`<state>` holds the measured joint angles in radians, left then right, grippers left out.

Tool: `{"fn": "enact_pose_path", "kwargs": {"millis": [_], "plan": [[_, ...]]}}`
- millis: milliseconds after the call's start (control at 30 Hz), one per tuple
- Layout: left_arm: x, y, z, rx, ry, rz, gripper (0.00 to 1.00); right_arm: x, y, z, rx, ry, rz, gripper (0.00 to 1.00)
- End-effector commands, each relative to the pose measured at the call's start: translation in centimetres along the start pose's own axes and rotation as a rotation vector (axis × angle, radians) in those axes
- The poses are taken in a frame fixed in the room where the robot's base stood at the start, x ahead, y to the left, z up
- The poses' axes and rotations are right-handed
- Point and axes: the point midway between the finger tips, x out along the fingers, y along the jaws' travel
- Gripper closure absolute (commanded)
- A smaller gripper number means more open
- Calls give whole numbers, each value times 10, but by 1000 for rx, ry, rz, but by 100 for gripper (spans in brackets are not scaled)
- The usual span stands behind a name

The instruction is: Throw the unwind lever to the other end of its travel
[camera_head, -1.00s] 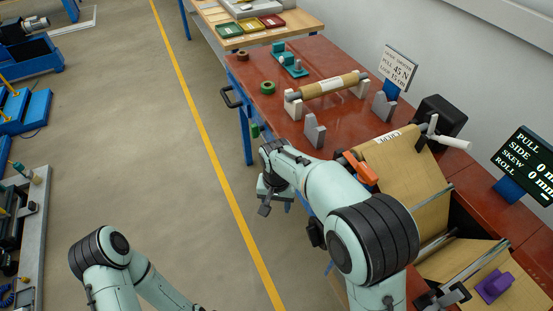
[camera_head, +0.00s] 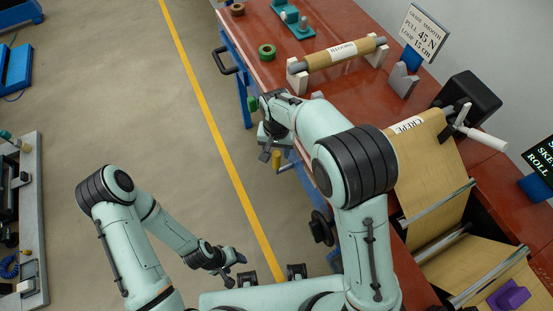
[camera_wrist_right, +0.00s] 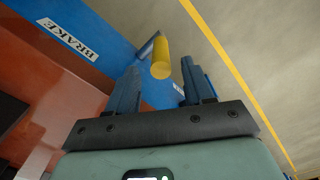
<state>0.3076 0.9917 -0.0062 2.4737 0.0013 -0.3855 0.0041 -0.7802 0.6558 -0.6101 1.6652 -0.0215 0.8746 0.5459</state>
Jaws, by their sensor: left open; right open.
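A lever with a yellow cylindrical grip (camera_head: 277,160) sticks out from the blue front side of the winder table. In the right wrist view the yellow grip (camera_wrist_right: 161,57) stands between the fingers of my right gripper (camera_wrist_right: 160,80), with gaps beside it. That gripper is open, and a "BRAKE" label (camera_wrist_right: 67,38) is on the blue panel nearby. In the head view my right gripper (camera_head: 272,150) is at the table's front edge, partly hidden by its own wrist. My left gripper (camera_head: 232,261) is open and empty, low over the floor. The lever's pivot is hidden.
The red table (camera_head: 300,35) carries a paper roll (camera_head: 345,54) on stands, a green ring (camera_head: 267,52) and a crepe sheet (camera_head: 425,165).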

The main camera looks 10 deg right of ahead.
Motion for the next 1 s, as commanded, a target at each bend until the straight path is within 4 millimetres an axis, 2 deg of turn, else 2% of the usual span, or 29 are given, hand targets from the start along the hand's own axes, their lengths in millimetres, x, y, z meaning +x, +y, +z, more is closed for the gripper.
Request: {"fn": "enact_pose_path", "kwargs": {"millis": [33,100,333,500,800,967,1000], "plan": [[2,-1,1,0,-1,0,40,14,1,1,1,-4,4,48],[4,-2,1,-1,-2,-1,40,29,1,1,0,-4,4,48],[6,-3,2,-1,-3,-1,40,64,0,0,0,-2,2,48],[7,-3,2,-1,-4,-1,40,75,0,0,0,0,0,48],[7,-3,2,-1,-3,-1,40,76,0,0,0,1,-1,48],[7,-3,2,-1,-4,-1,40,76,0,0,0,1,-1,100],[7,-3,2,-1,-4,-1,40,76,0,0,0,1,-1,100]]}}
